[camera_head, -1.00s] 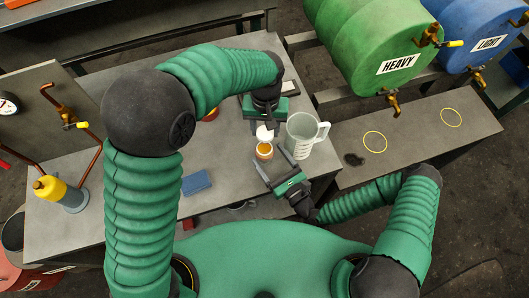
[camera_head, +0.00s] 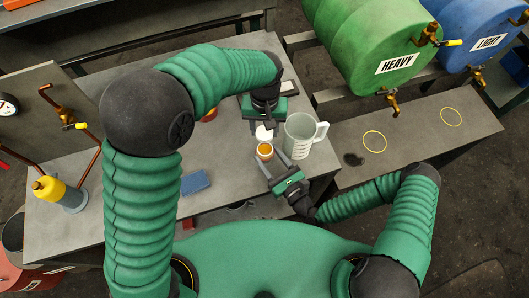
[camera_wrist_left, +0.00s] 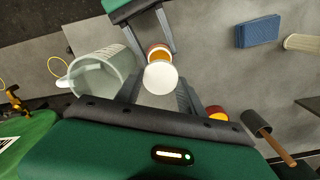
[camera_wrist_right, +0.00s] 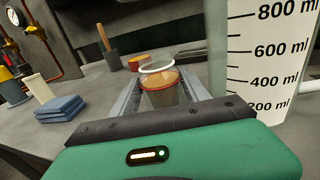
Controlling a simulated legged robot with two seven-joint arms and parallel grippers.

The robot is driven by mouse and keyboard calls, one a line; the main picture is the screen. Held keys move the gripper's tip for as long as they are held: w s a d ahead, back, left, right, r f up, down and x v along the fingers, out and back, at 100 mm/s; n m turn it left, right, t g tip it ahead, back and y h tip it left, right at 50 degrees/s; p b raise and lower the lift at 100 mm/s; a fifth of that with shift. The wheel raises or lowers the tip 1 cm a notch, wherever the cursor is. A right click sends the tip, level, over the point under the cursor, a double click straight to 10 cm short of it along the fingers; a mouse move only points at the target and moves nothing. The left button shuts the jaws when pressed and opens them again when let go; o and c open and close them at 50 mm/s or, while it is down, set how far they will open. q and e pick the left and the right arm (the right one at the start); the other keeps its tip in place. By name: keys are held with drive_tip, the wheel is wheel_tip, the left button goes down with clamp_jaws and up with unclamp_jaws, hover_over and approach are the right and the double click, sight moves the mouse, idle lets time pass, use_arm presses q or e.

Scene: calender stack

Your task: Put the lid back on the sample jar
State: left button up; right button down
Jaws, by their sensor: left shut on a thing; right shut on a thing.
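The sample jar (camera_head: 265,150), a small clear jar with orange-brown contents, is near the right end of the bench. My right gripper (camera_head: 272,163) is shut around its sides; the right wrist view shows the jar (camera_wrist_right: 163,92) between the fingers. The white round lid (camera_head: 264,134) is held by my left gripper (camera_head: 264,127), just beyond the jar. In the left wrist view the lid (camera_wrist_left: 161,77) overlaps part of the jar (camera_wrist_left: 158,51). In the right wrist view the lid (camera_wrist_right: 158,67) shows as a white ring above the jar's far rim, apparently apart from it.
A clear measuring jug (camera_head: 301,138) stands close to the right of the jar and both grippers. A blue pad (camera_head: 195,183) lies at the left front. A red-orange container (camera_wrist_right: 138,62) and a wooden-handled tool (camera_wrist_right: 106,45) are farther back.

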use_arm(q)
drive_tip(key=shift+a+f, duration=0.1)
drive_tip(key=shift+a, duration=0.05)
wheel_tip(320, 180, down, 4)
drive_tip(key=shift+s+f, duration=0.15)
drive_tip(key=shift+f, duration=0.1)
drive_tip(key=shift+f, duration=0.2)
drive_tip(key=shift+f, duration=0.8)
drive_tip(key=shift+f, duration=0.55)
idle(0.3)
